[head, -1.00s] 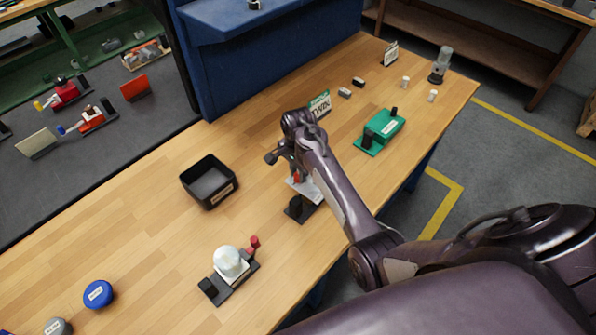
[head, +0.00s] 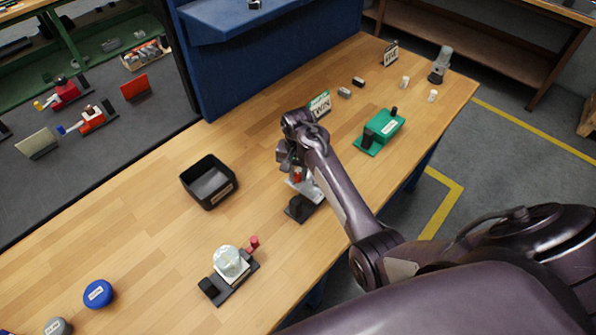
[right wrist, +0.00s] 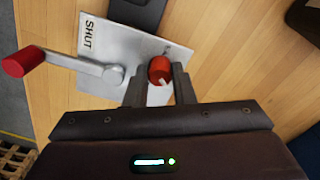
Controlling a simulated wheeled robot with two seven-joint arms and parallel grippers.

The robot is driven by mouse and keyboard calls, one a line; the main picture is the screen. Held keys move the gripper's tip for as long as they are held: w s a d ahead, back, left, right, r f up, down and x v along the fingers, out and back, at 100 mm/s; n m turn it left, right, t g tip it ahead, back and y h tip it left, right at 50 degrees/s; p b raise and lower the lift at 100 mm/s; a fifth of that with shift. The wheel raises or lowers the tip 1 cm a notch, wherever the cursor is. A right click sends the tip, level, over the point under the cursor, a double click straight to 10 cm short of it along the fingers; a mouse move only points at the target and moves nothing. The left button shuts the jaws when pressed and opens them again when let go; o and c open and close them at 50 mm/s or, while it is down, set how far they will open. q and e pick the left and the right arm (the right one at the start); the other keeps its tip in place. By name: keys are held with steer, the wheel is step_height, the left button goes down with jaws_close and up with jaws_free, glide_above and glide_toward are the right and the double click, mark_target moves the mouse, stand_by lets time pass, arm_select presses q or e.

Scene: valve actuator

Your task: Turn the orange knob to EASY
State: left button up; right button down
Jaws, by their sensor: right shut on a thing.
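The orange-red knob (right wrist: 160,70), with a small white mark, sits on a pale plate (right wrist: 118,42) in the right wrist view. My right gripper (right wrist: 159,84) is shut on it, one dark finger on each side. The plate reads SHUT near its left edge; no EASY label is readable. A grey crank with a red end (right wrist: 22,61) is fixed to the plate left of the knob. In the head view my right gripper (head: 287,160) is at this device, whose dark base (head: 302,208) shows below; the fingertips are partly hidden. My left gripper is not in view.
A black open bin (head: 209,182) stands left of the device. A domed device with a red handle (head: 231,264) is in front, and a green device (head: 381,132) is behind right. A blue disc (head: 98,294) lies front left. Bare wood surrounds the bin.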

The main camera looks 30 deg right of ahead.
steer(key=n, duration=1.1)
steer(key=shift+n, duration=0.4)
steer(key=n, duration=1.2)
steer(key=c, duration=1.2)
jaws_free()
